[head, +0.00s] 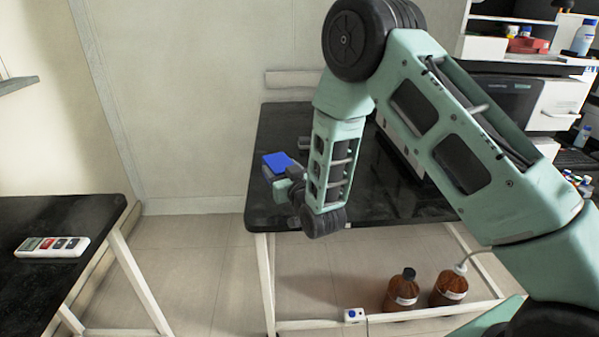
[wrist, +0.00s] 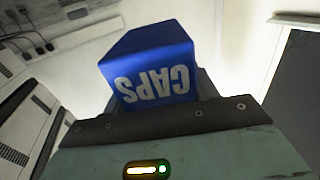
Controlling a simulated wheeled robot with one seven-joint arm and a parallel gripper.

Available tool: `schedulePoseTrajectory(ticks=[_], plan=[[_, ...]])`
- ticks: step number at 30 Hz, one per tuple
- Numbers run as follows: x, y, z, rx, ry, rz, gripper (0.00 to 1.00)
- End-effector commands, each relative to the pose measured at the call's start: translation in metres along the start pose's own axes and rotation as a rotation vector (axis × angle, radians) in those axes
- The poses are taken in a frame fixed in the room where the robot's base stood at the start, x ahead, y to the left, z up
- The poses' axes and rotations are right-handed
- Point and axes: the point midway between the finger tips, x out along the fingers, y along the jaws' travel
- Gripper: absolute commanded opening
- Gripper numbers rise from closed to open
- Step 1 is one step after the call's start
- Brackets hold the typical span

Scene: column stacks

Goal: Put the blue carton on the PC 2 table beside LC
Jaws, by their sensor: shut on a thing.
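The blue carton (head: 278,161) is in my gripper (head: 276,173), over the left part of the black-topped table (head: 274,212) in the head view. In the wrist view the carton (wrist: 150,65) shows white letters "CAPS", upside down in the picture. My gripper is shut on it. The gap between carton and tabletop cannot be judged. No label naming PC 2 or LC can be read. A white instrument (wrist: 25,135) with dark vents shows at the left of the wrist view.
A second black table (head: 60,215) at the left holds a handheld white device (head: 52,247). A dark-fronted instrument (head: 500,98) stands at the right rear. Brown bottles (head: 402,290) stand under the middle table. My arm hides much of its top.

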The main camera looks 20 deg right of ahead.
Motion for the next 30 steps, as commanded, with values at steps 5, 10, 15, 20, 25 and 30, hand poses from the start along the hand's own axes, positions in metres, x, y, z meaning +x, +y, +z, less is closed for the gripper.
schedulePoseTrajectory(ticks=[5, 10, 15, 20, 25, 30], plan=[[0.0, 0.001, 0.027, -0.001, -0.001, 0.001, 0.32], [0.0, 0.001, 0.043, -0.001, -0.002, 0.001, 0.32], [0.0, 0.001, 0.067, 0.0, -0.001, 0.001, 0.32], [0.0, 0.001, 0.074, 0.0, 0.002, 0.001, 0.32], [0.0, 0.001, 0.074, 0.0, 0.002, 0.001, 0.32], [0.0, 0.001, 0.077, 0.0, 0.001, 0.001, 0.64]])
